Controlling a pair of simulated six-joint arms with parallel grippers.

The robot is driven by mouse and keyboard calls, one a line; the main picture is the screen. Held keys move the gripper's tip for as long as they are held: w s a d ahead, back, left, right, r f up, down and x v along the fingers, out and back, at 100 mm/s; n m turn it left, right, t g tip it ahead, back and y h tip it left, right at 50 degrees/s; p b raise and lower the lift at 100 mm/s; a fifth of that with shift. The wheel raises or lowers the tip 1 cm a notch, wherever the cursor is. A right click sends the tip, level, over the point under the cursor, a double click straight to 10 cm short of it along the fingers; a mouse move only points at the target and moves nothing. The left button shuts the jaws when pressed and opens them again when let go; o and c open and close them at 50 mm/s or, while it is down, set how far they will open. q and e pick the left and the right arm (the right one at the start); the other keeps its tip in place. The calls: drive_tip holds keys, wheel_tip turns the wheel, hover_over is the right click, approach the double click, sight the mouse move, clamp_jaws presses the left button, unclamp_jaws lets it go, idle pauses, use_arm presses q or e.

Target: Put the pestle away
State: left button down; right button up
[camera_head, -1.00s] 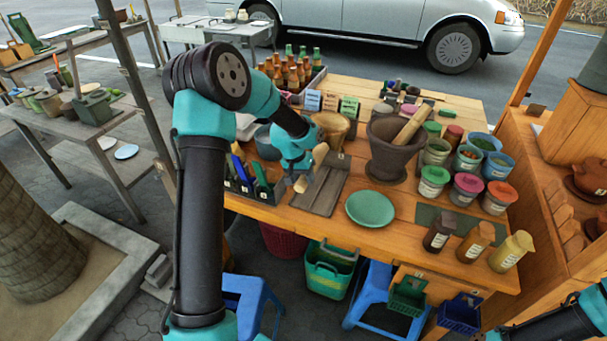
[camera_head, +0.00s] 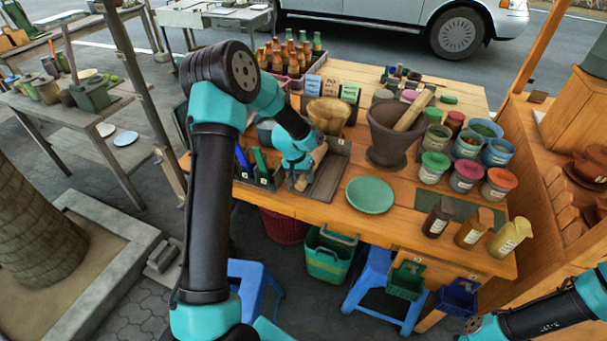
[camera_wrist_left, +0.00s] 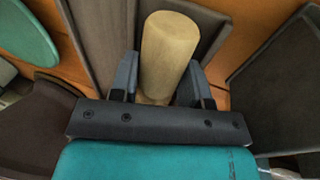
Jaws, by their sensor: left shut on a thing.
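My left gripper (camera_head: 302,172) is shut on a pale wooden pestle (camera_wrist_left: 168,52), with one finger on each side of it in the left wrist view. The gripper hides part of this pestle in the head view. The pestle is at the left part of a grey tray (camera_head: 330,181), whose grey surface also shows beside it in the wrist view (camera_wrist_left: 98,35). I cannot tell whether pestle and tray touch. A second pestle (camera_head: 413,110) leans in the dark mortar (camera_head: 389,150), to the right of the tray. My right gripper is out of view; only part of that arm shows.
A green plate (camera_head: 370,195) lies just right of the tray. A wooden bowl (camera_head: 328,113) stands behind it, and a dark divided box (camera_head: 259,178) is close on the left. Several lidded jars (camera_head: 434,166) crowd the right side.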

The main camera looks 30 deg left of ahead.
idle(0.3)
use_arm(q)
drive_tip(key=c, duration=0.5)
unclamp_jaws()
drive_tip(key=shift+c, duration=0.7)
drive_tip(key=shift+o, duration=1.1)
drive_tip(key=shift+v, duration=0.75)
drive_tip(key=shift+w+d+r, duration=0.1)
drive_tip(key=shift+r, duration=1.8)
drive_tip(key=shift+d+r, duration=0.1)
drive_tip(key=shift+r, duration=1.8)
drive_tip(key=shift+d, duration=0.1)
